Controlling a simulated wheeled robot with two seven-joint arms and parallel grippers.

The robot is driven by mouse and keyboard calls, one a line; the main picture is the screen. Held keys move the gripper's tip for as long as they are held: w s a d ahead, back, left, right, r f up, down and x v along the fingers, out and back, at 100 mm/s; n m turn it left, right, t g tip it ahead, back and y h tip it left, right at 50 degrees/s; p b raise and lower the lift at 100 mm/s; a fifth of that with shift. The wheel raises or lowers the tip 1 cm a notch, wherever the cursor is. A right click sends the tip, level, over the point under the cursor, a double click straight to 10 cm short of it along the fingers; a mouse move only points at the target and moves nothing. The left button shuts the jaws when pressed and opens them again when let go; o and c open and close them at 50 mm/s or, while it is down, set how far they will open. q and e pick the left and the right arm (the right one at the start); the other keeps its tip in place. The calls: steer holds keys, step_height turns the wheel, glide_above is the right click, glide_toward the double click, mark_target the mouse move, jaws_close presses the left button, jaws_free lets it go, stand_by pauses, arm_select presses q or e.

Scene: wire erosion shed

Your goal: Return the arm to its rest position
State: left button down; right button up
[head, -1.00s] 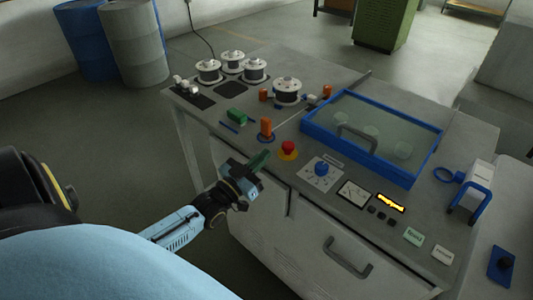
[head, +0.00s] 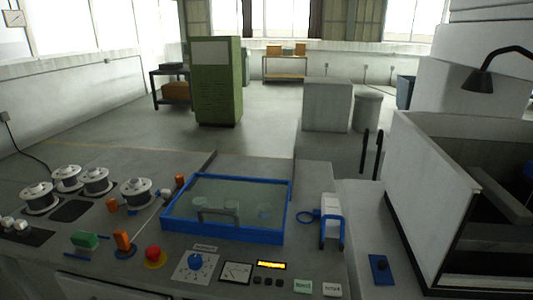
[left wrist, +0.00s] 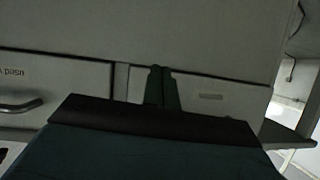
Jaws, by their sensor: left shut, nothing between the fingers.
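My left gripper (left wrist: 161,86) shows in the left wrist view with its two dark green fingers together and nothing between them. It is in front of the pale cabinet front (left wrist: 230,98) of the machine. The left gripper and arm are out of the head view now. My right gripper is in neither view. The machine's bench top (head: 110,265) shows in the head view, with a red stop button (head: 153,254) and a blue knob (head: 195,261) near its front edge.
A blue-framed clear lid (head: 228,200) is shut on the bench. Several wire spools (head: 139,192) stand at left. A white enclosure (head: 428,190) with a lamp rises at right. A green cabinet (head: 216,85) stands behind, with open floor (head: 255,140) around it.

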arm_select(q)
steer(key=s+d+f+g, duration=0.4)
steer(key=s+f+g, duration=0.2)
steer(key=s+f, duration=0.85)
steer(key=s+d+f+g, duration=0.2)
steer(key=s+f+g, duration=0.1)
steer(key=s, duration=0.6)
steer(key=s+d+f+m+g+b, duration=0.1)
steer(key=s+d+f+g, duration=0.1)
steer(key=s+f, duration=0.3)
steer(key=s, duration=0.4)
steer(key=shift+s+d+f+m+g, duration=0.2)
steer(key=shift+s+d+m+g, duration=0.1)
steer(key=shift+s+d+g, duration=0.1)
steer(key=shift+w, duration=0.2)
